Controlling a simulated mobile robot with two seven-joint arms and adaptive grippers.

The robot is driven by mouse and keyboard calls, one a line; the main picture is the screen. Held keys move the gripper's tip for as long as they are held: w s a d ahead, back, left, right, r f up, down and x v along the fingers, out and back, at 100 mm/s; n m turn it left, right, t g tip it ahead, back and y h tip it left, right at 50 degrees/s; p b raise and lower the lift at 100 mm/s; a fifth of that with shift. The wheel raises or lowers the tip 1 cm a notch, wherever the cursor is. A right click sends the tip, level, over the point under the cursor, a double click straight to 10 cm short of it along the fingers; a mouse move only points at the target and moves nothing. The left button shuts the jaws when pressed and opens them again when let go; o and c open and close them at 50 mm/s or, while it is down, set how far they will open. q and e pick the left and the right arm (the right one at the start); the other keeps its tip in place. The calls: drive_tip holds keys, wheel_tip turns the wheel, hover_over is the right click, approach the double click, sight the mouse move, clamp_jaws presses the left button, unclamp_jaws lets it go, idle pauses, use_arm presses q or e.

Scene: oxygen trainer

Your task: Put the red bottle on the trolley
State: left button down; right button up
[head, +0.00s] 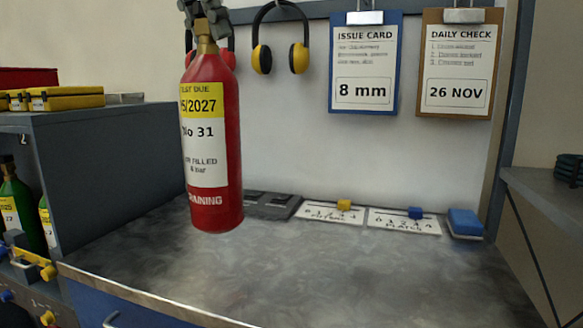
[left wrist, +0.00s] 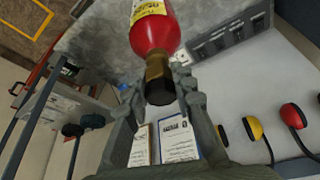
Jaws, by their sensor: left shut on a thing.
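The red bottle (head: 212,140) has a brass neck, a yellow and white label and the words "No 31". It hangs upright above the grey worktop, apart from the wall. My left gripper (head: 206,22) is at the top of the head view, shut on the bottle's brass neck. In the left wrist view the bottle (left wrist: 154,32) shows with its neck between the fingers (left wrist: 163,92). My right gripper is in neither view. I cannot make out the trolley for certain in either view.
The worktop (head: 300,265) is mostly clear. Number plates (head: 405,222), a blue block (head: 465,222) and a dark tray (head: 270,206) lie along its back. A cabinet (head: 105,165) with green bottles (head: 20,205) stands left. A grey shelf (head: 550,195) is at right. Ear defenders (head: 262,58) hang behind.

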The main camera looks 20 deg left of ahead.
use_arm(q)
drive_tip(key=shift+w+r, duration=0.2)
drive_tip(key=shift+r, duration=0.05)
drive_tip(key=shift+d+f, duration=0.2)
drive_tip(key=shift+d, duration=0.1)
drive_tip(key=w+d+f, duration=0.6)
drive_tip(key=d+f, duration=0.3)
drive_tip(key=f, duration=0.1)
drive_tip(key=shift+w+f, duration=0.15)
drive_tip(key=shift+f, duration=0.1)
drive_tip(key=shift+f, duration=0.1)
drive_tip(key=c, duration=1.6)
unclamp_jaws()
drive_tip(key=shift+f, duration=0.15)
drive_tip(key=o, duration=0.3)
